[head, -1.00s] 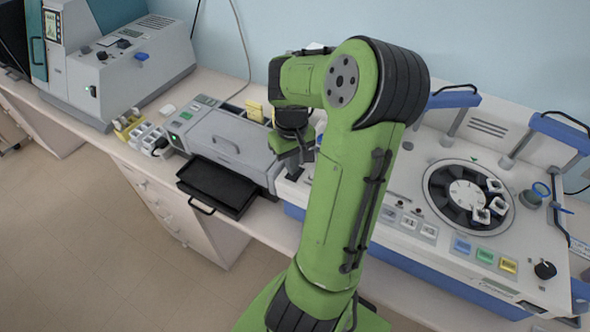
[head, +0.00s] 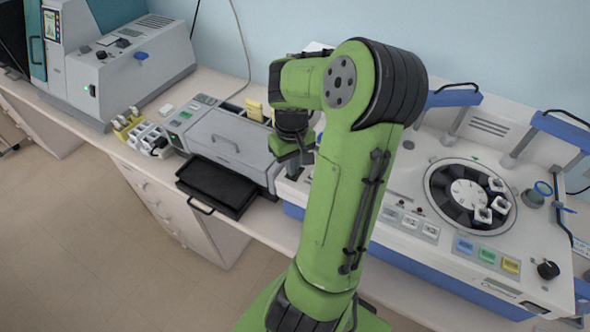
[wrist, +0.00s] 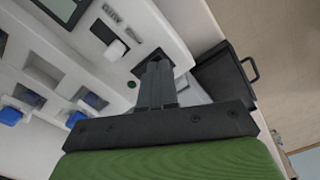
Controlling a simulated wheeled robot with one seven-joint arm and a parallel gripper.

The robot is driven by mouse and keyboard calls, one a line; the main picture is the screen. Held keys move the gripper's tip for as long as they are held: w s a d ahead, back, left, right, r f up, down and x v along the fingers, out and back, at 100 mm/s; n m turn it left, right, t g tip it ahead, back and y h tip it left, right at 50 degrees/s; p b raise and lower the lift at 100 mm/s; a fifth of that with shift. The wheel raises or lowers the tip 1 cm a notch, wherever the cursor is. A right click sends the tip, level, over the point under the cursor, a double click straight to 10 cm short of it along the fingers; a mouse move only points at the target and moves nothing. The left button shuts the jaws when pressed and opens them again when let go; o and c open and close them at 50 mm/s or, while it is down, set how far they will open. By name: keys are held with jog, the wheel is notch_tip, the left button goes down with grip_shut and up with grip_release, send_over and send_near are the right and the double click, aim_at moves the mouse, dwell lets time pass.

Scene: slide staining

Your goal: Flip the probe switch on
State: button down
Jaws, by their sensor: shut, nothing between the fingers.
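My gripper (wrist: 157,66) is shut with nothing between its fingers. In the wrist view its fingertips are over a small dark square plate on the white panel of the machine (wrist: 165,25). The fingers cover most of this plate, and I cannot tell whether they touch it. A white rocker-like piece on a dark plate (wrist: 116,49) is just left of the fingertips, apart from them. A small green light (wrist: 132,84) is beside the fingers. No readable label shows which piece is the probe switch, or its position. In the head view my arm hides this spot.
A grey printer-like unit (head: 225,140) with a black tray (head: 215,188) stands left of my gripper. The tray also shows in the wrist view (wrist: 215,75). A white staining machine with a round carousel (head: 440,190) is on the right. Blue-fronted slots (wrist: 12,116) line its panel.

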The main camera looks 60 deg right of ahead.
jog(key=shift+f, duration=0.3)
notch_tip(320, 180, up, 7)
jog(key=p, duration=0.6)
jog(key=shift+r, duration=0.1)
dwell(0.5)
